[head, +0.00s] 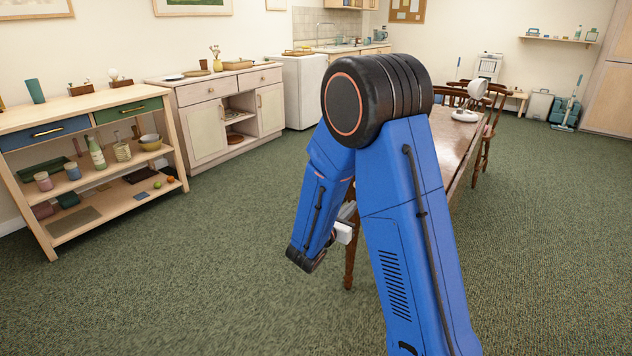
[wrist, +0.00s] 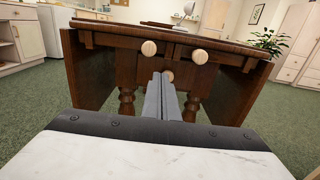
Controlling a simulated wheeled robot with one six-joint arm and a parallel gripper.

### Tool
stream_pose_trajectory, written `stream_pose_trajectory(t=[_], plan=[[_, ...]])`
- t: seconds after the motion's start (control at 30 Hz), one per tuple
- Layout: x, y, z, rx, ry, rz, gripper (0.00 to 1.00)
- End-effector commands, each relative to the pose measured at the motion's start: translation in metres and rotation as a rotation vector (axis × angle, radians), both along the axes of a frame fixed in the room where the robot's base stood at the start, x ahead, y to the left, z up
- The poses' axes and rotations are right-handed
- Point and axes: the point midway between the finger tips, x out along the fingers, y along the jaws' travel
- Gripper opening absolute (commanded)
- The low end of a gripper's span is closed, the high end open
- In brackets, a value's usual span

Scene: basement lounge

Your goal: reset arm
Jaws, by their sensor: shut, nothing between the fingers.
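My gripper (wrist: 162,80) is shut and empty in the wrist view. Its fingers point at the end of a dark wooden drop-leaf table (wrist: 90,75), which has round pale knobs on its front. I cannot tell the exact gap between the fingertips and the table. In the head view my blue arm is folded, with its black elbow raised high and the forearm hanging down to the left. The fingers are mostly hidden there behind my arm. The table (head: 458,140) also shows in the head view, partly covered by my arm.
A wooden shelf unit (head: 92,107) with bottles, jars and bowls stands at the left. A pale cabinet (head: 207,147) and a white appliance (head: 300,92) stand along the back wall. Chairs (head: 497,103) flank the table. Green carpet (head: 215,260) is clear at the front left.

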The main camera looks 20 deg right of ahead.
Motion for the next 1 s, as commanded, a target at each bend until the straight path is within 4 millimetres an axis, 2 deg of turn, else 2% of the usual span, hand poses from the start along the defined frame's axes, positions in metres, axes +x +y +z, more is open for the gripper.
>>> stream_pose_trajectory(t=[0.17,0.27,0.37,0.5,0.63,0.83,1.0], plan=[[-0.005,-0.004,0.004,0.014,-0.01,-0.019,0.0],[-0.02,-0.016,0.015,0.056,-0.036,-0.073,0.0],[-0.045,-0.034,0.03,0.126,-0.079,-0.16,0.0],[-0.088,-0.056,0.047,0.249,-0.151,-0.299,0.0],[-0.128,-0.07,0.057,0.37,-0.221,-0.42,0.0],[-0.188,-0.079,0.064,0.57,-0.336,-0.595,0.0],[-0.235,-0.076,0.065,0.747,-0.436,-0.733,0.0]])
